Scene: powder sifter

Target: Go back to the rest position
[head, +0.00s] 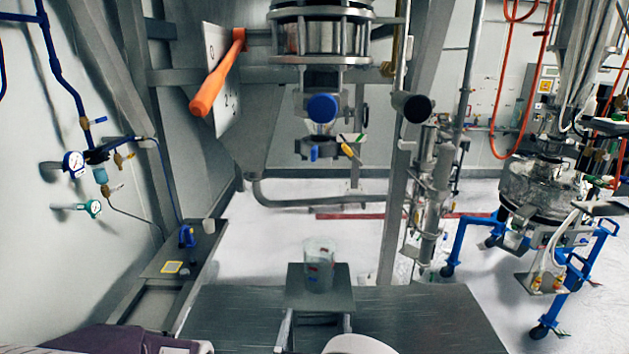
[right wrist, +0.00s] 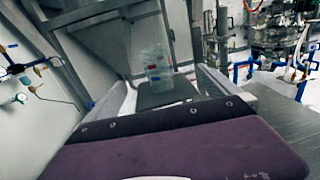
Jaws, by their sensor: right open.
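A clear beaker (head: 319,266) with red and blue marks stands upright on a small grey platform (head: 344,298). My right gripper (head: 315,318) is at the bottom middle of the head view, just in front of the platform, with its two pale fingers apart. In the right wrist view my right gripper (right wrist: 165,80) is open and empty, and the beaker (right wrist: 153,58) stands beyond its fingertips. A purple part of what looks like my left gripper shows at the bottom left of the head view; its fingers cannot be made out.
A steel table (head: 440,318) lies under the platform. A steel sifter (head: 320,35) with a blue-capped outlet hangs above and behind the beaker. An orange handle (head: 218,75) sticks out at left. A blue wheeled stand (head: 465,240) is at right. The table's right part is clear.

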